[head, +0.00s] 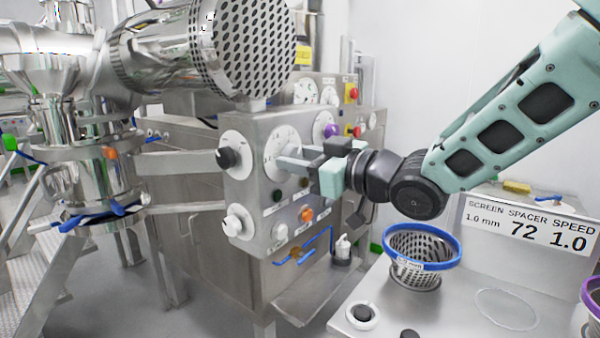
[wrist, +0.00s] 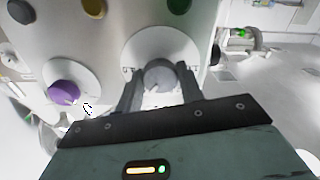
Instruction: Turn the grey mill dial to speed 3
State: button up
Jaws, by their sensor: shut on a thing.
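The grey mill dial (wrist: 160,76) sits on a round white scale plate (wrist: 140,50) in the wrist view. My gripper (wrist: 161,90) is shut on the dial, with one finger on each side of it. A small mark shows on the dial's face, but I cannot read which number it points to. In the head view the scale plate (head: 282,138) is on the steel control panel. My gripper (head: 290,160) reaches it from the right, and its fingers hide the dial there.
A black knob (head: 228,157), white knob (head: 237,224), purple knob (head: 332,130) and orange button (head: 306,214) surround the dial. A sign (head: 528,225) reads screen 1.0 mm, spacer 72, speed 1.0. A blue-rimmed basket (head: 422,250) stands on the bench.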

jog(key=shift+n, duration=0.3)
jog(key=o, duration=1)
jog(key=b+v, duration=0.2)
jog(key=v, duration=1.5)
jog(key=shift+s+d+f, duration=0.1)
jog(key=shift+s+d, duration=0.1)
